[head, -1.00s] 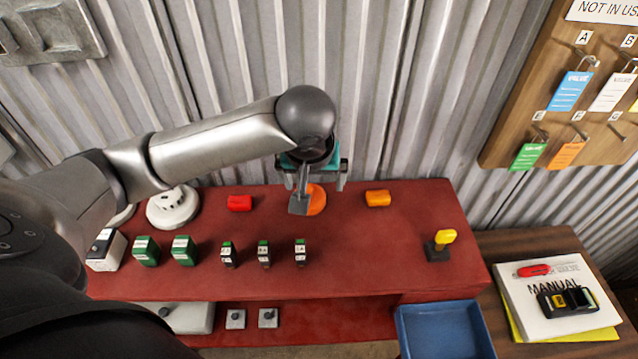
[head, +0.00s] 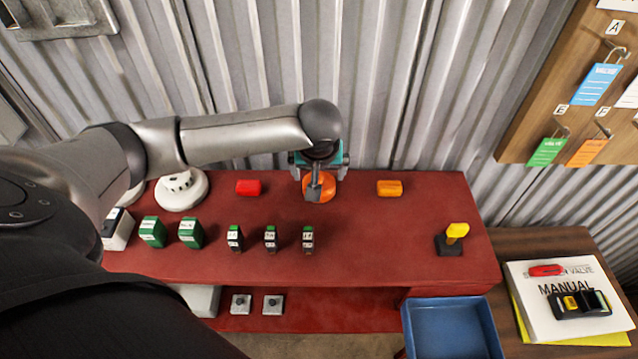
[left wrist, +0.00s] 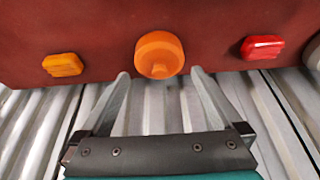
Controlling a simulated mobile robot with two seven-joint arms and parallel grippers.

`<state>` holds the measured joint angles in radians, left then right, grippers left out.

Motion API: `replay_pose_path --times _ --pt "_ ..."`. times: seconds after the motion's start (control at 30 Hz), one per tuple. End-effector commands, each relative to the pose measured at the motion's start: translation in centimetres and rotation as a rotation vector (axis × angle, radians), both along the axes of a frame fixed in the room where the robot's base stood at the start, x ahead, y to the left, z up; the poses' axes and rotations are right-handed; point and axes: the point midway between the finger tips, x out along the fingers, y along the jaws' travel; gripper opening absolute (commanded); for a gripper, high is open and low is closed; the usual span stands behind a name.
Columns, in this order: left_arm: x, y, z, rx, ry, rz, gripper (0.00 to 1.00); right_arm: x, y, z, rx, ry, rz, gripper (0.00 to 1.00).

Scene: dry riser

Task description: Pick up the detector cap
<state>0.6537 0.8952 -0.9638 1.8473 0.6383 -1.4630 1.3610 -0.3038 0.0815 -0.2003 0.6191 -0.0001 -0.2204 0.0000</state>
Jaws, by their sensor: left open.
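The detector cap, an orange round cap (head: 321,188), sits on the red shelf at the back near the corrugated wall. In the left wrist view the orange cap (left wrist: 159,55) lies just beyond and between my fingertips. My left gripper (head: 314,190) is above it, pointing down, and partly covers it in the head view. In the left wrist view my left gripper (left wrist: 160,74) has its two fingers spread wide with nothing between them. My right gripper is in neither view.
A red block (head: 248,187) and an orange block (head: 389,188) flank the cap on the red shelf (head: 380,240). White detectors (head: 181,190) stand left. Several small green-topped modules line the front. A blue tray (head: 450,330) is at front right.

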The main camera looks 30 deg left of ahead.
Motion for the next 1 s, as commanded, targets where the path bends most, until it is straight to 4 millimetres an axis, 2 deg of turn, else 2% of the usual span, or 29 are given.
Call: replay_pose_path --times 0.3,0.63,1.0 --pt "1.6 0.9 -3.5 0.001 0.001 -0.001 1.00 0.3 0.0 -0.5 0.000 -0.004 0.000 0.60" --pt "1.8 1.1 -3.9 0.001 0.000 -0.002 1.00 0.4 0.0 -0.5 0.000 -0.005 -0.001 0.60" --pt "1.8 1.1 -3.9 0.001 -0.001 -0.001 0.58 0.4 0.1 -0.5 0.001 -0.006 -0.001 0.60"
